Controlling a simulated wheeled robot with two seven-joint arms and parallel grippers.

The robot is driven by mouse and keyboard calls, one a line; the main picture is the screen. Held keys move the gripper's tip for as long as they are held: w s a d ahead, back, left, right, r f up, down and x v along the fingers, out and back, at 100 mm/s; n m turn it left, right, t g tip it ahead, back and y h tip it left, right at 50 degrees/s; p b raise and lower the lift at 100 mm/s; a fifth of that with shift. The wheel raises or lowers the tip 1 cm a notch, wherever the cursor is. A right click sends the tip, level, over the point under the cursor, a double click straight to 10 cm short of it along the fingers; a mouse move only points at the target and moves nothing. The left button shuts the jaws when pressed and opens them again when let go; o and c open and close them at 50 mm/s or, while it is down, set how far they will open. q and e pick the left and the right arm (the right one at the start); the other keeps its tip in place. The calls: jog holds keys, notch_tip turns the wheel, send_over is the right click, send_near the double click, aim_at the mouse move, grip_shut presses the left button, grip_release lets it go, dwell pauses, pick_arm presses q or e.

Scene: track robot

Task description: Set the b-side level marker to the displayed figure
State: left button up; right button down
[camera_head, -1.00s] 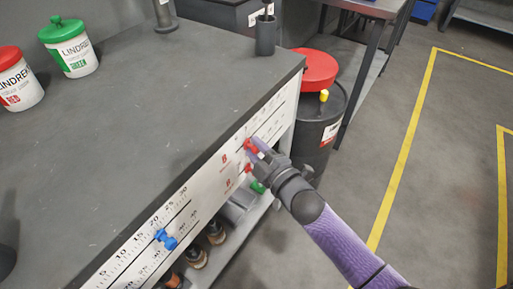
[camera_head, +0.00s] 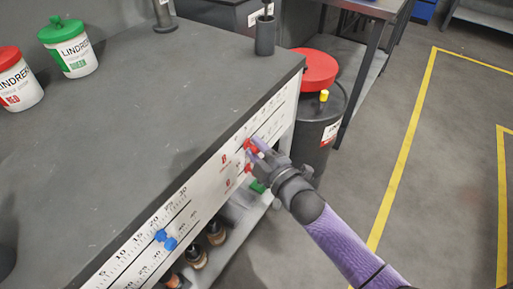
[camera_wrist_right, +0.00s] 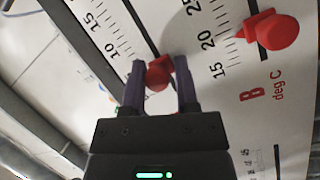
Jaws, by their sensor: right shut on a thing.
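My right gripper (camera_head: 258,150) is at the front panel (camera_head: 212,180) of the grey bench, its purple fingers on a red marker (camera_wrist_right: 158,74). In the right wrist view the fingers (camera_wrist_right: 159,85) close on both sides of this marker, which sits on a slot beside a scale reading 10 and 15. A second red marker (camera_wrist_right: 270,32) sits apart to the right, on a slot with 15, 20 and 25. A red "B deg C" label (camera_wrist_right: 265,88) is printed near that slot's lower end. No displayed figure is readable. My left gripper is out of view.
Blue markers (camera_head: 165,239) sit on the panel's nearer scales. Red and green lidded tubs (camera_head: 70,47) and a dark cup (camera_head: 265,37) stand on the bench top (camera_head: 140,130). A dark drum with a red lid (camera_head: 314,70) stands past the bench's end. Open floor lies to the right.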

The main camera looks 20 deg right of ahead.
aim_at(258, 128)
jog(key=shift+w+r, duration=0.1)
jog(key=shift+r, duration=0.25)
jog(key=w+d, duration=0.2)
jog(key=shift+d+b, duration=0.3)
jog(key=shift+d, duration=0.05)
jog(key=shift+w+d, duration=0.2)
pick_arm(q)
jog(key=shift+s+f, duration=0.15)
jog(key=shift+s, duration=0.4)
